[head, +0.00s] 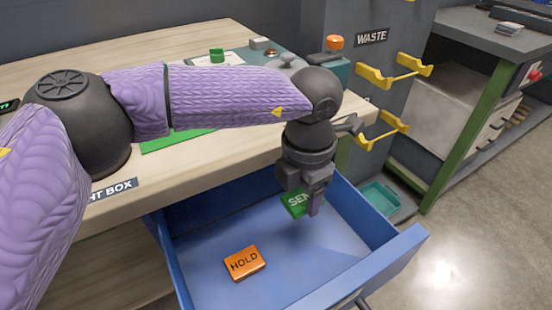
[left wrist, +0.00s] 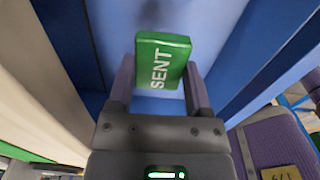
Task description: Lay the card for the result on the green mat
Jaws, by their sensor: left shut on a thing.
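My left gripper (head: 312,203) is shut on a green card with white lettering "SENT" (head: 298,204). It holds the card above the open blue drawer; the card also shows between the fingers in the left wrist view (left wrist: 161,62). An orange card reading "HOLD" (head: 245,263) lies flat on the drawer floor, to the left of the gripper. The green mat (head: 178,141) lies on the wooden bench top, mostly hidden behind my left arm. My right gripper is not in view.
The blue drawer (head: 405,243) is pulled out below the bench (head: 130,62). A grey cabinet marked "WASTE" (head: 371,37) with yellow brackets stands right of the bench. A teal tray (head: 380,198) sits low beside the drawer.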

